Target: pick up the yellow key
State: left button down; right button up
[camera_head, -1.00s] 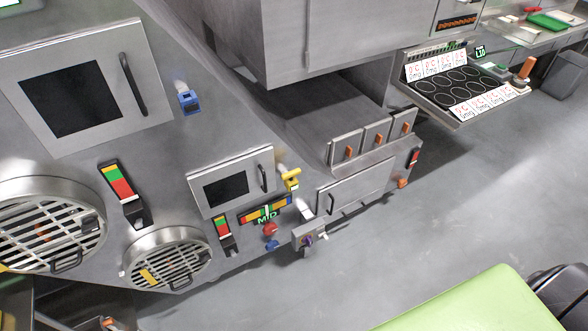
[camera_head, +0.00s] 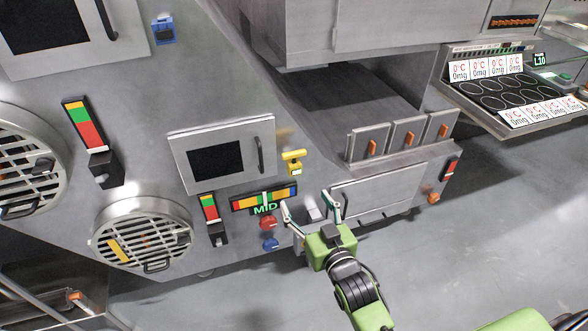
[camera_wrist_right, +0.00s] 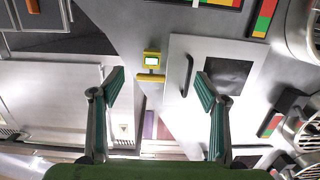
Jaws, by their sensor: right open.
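The yellow key (camera_head: 293,162) is on the machine's grey front panel, just right of a small door with a dark window. In the right wrist view the yellow key (camera_wrist_right: 151,62) shows beyond and between the fingertips, apart from them. My right gripper (camera_head: 311,200) is open and empty, below the key and in front of the lower panel. In the wrist view its two fingers (camera_wrist_right: 160,78) are spread wide. My left gripper is not in view.
The small door (camera_head: 222,160) has a protruding handle. Below the key are a coloured MID bar (camera_head: 265,198), a red knob (camera_head: 267,223) and a blue knob (camera_head: 270,244). Orange-handled flaps (camera_head: 408,137) stand to the right. Open floor lies at the lower right.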

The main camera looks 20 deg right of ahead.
jog(key=t, duration=0.1)
send_near(295, 157)
jog(key=w, duration=0.1)
jog(key=w+b, duration=0.1)
jog(key=w, duration=0.1)
jog(key=w+a+b, duration=0.1)
jog(key=w, duration=0.1)
jog(key=shift+f, duration=0.2)
jog(key=shift+w+d, duration=0.1)
jog(key=shift+w, duration=0.7)
jog(key=w, duration=0.1)
jog(key=w+b, duration=0.1)
jog(key=w, duration=0.1)
jog(key=shift+w+d+f, duration=0.1)
jog(key=shift+w+d, duration=0.15)
jog(key=shift+w+b, duration=0.3)
jog(key=shift+w, duration=0.1)
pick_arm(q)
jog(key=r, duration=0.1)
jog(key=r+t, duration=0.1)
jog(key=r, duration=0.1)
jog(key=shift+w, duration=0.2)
pick_arm(e)
jog(key=c, duration=1.2)
